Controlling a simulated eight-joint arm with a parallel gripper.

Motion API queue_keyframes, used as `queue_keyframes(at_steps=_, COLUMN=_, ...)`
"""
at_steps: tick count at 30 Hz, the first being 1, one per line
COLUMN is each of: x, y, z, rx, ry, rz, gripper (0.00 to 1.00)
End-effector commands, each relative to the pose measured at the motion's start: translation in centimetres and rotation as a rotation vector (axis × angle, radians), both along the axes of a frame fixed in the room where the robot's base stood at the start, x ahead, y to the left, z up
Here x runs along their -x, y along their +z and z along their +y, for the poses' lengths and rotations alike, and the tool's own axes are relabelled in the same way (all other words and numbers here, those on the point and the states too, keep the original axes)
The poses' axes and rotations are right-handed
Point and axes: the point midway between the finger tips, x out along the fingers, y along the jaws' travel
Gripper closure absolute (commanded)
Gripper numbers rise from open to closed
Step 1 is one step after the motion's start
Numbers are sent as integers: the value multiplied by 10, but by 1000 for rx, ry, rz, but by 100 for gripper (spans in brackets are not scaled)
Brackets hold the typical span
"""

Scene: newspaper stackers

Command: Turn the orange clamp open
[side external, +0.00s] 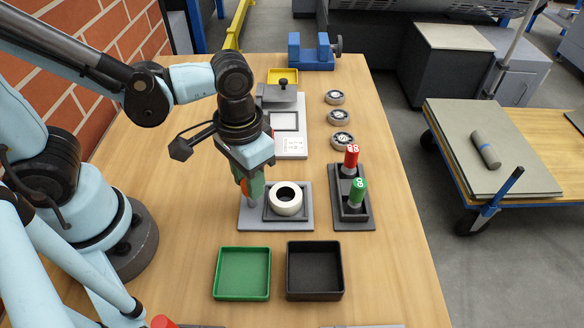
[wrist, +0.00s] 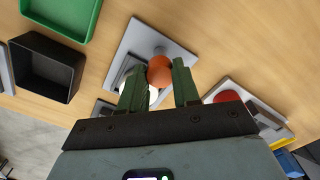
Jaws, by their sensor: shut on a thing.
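The orange clamp (wrist: 159,71) shows in the wrist view as a rounded orange knob between the green fingers of my gripper (wrist: 160,85). It stands at one side of a grey base plate (wrist: 130,45). In the side view my gripper (side external: 250,190) points down at the left part of the plate (side external: 302,222), and only a sliver of orange (side external: 243,187) shows beside its fingers. My gripper is shut on the clamp. A white ring (side external: 286,208) with a dark centre sits on the plate, just right of my gripper. In the wrist view my fingers partly hide the ring.
A green tray (side external: 243,295) and a black tray (side external: 315,294) lie in front of the plate. A dark holder (side external: 353,223) with red and green cylinders stands right. Several round metal parts (side external: 340,117) and a blue vise (side external: 310,62) are farther back. Bare table lies left.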

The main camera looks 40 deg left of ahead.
Motion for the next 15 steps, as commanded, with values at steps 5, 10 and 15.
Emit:
queue_keyframes(at_steps=5, x=0, y=0, z=0, rx=0, ry=48, rz=0, gripper=99)
queue_keyframes(at_steps=10, x=0, y=0, z=0, rx=0, ry=65, rz=0, gripper=99)
queue_keyframes(at_steps=15, x=0, y=0, z=0, rx=0, ry=68, rz=0, gripper=99)
